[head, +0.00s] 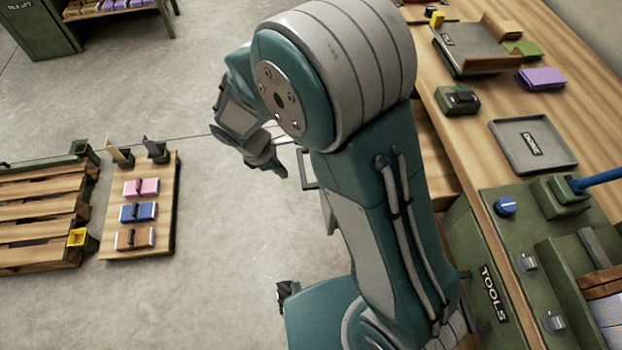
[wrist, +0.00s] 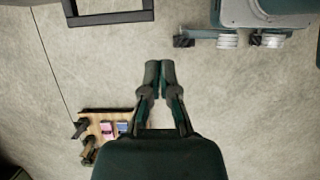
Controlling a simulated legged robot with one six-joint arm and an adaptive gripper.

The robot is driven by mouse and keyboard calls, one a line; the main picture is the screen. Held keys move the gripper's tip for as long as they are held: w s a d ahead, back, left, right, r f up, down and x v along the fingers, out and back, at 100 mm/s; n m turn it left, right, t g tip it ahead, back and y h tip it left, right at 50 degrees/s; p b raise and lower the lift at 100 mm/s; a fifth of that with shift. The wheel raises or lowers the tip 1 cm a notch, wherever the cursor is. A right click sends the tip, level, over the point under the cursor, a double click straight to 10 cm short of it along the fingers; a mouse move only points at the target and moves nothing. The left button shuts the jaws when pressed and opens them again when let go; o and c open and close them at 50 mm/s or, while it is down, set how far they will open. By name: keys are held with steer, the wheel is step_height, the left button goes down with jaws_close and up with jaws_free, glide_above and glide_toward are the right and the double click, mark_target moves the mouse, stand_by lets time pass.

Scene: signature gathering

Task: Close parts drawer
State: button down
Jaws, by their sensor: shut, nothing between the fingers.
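A dark bar handle (head: 306,170) on a grey panel shows just left of my arm in the head view; it seems to belong to a pulled-out drawer, mostly hidden behind my arm. No parts label is readable. A dark rectangular frame (wrist: 112,17), likely the same handle, lies at the top of the wrist view. My gripper (head: 281,171) is shut and empty, just left of the handle in the head view. In the wrist view its fingertips (wrist: 160,66) are together over bare floor, apart from the frame. I cannot tell the exact gap.
The workbench (head: 470,130) on the right carries trays, a green device and coloured blocks. A TOOLS drawer front (head: 492,293) is below it. A wooden board (head: 112,240) with blocks and a pallet (head: 35,235) lie on the left. The middle floor is clear.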

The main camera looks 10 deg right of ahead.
mark_target(309, 186)
steer(key=x, duration=0.3)
steer(key=d+x, duration=0.1)
steer(key=x, duration=0.3)
steer(key=d+r+x, duration=0.1)
steer(key=x, duration=0.2)
steer(key=shift+d+f, duration=0.3)
steer(key=shift+f, duration=0.05)
steer(key=shift+d, duration=0.55)
steer(key=shift+d, duration=0.1)
steer(key=d, duration=2.2)
steer(key=shift+d, duration=0.4)
steer(key=shift+a, duration=0.1)
